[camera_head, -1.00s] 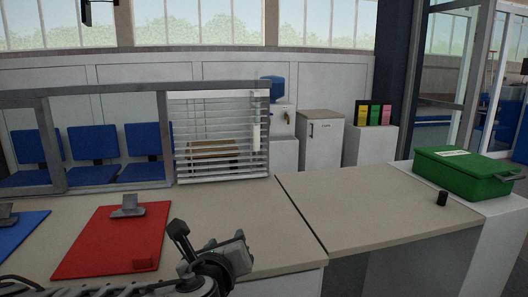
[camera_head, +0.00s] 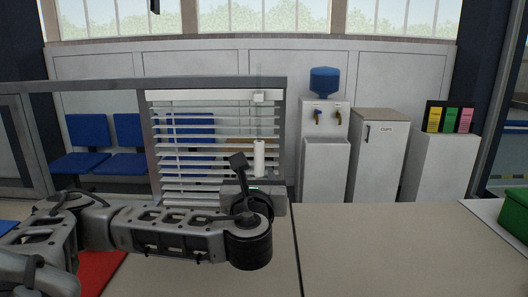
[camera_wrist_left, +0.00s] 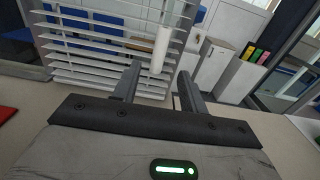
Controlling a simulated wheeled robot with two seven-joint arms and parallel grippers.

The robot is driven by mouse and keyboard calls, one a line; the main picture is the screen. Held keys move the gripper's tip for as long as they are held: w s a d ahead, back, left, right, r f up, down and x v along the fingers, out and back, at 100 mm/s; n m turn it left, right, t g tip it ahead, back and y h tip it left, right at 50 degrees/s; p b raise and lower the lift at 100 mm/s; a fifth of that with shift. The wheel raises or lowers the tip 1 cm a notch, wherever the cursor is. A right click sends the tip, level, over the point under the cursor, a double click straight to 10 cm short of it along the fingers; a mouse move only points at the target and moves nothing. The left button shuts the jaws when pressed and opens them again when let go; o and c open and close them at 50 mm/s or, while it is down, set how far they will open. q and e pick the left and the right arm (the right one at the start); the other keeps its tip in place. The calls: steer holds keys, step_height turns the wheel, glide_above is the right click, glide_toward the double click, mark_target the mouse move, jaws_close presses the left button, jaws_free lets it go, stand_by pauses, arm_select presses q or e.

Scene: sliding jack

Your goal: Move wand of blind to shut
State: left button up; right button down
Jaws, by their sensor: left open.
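The blind (camera_head: 185,165) has open, roughly level white slats and hangs in a grey frame above the counter. Its wand (camera_head: 259,158) is a white upright cylinder on a thin cord at the blind's right side. My left gripper (camera_head: 253,178) is open beside the lower end of the wand, partly hidden by its own wrist. In the left wrist view the gripper (camera_wrist_left: 158,76) points at the blind (camera_wrist_left: 90,50), and the wand (camera_wrist_left: 161,48) stands just beyond the gap between the fingers. I see no contact. My right gripper is not in view.
The counter (camera_head: 390,245) is clear to the right. A red clipboard (camera_head: 100,270) lies partly under my left arm. A green box (camera_head: 515,212) is at the right edge. A water cooler (camera_head: 323,150), small cabinet and blue chairs (camera_head: 90,135) stand behind.

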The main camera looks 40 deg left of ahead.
mark_target(259, 157)
arm_select(q)
steer(key=p+x, duration=0.1)
steer(key=x, duration=1.1)
steer(key=shift+w+a, duration=0.15)
steer(key=shift+w, duration=0.1)
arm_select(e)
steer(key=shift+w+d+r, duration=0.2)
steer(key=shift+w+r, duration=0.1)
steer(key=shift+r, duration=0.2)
